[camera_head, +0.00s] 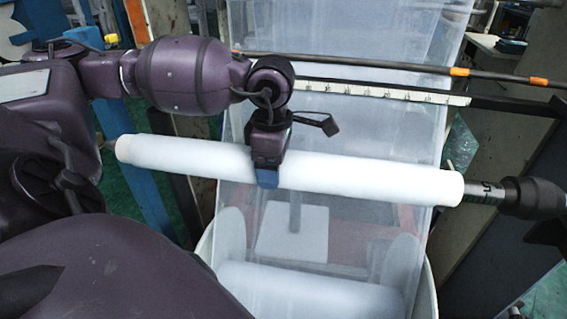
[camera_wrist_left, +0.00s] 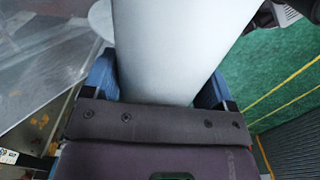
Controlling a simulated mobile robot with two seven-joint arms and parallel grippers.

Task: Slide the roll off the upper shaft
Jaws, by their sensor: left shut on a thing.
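The long white roll (camera_head: 345,182) lies nearly level across the middle of the head view, its right end slightly lower. Its left end, with a tan rim, sticks out free. Its right end meets the grey upper shaft (camera_head: 480,193), which has dark markings and runs into a black chuck (camera_head: 530,197). How much shaft is inside the roll is hidden. My left gripper (camera_head: 268,178) is shut on the roll near its middle, from above. In the left wrist view the roll (camera_wrist_left: 170,50) passes between the blue fingers. My right gripper is not in view.
A clear film sheet (camera_head: 340,120) hangs behind the roll. A dark rod with orange bands (camera_head: 390,66) and a white scale strip (camera_head: 380,92) cross behind it. A second white roll (camera_head: 310,290) lies below. A blue post (camera_head: 145,190) stands behind the roll's left part.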

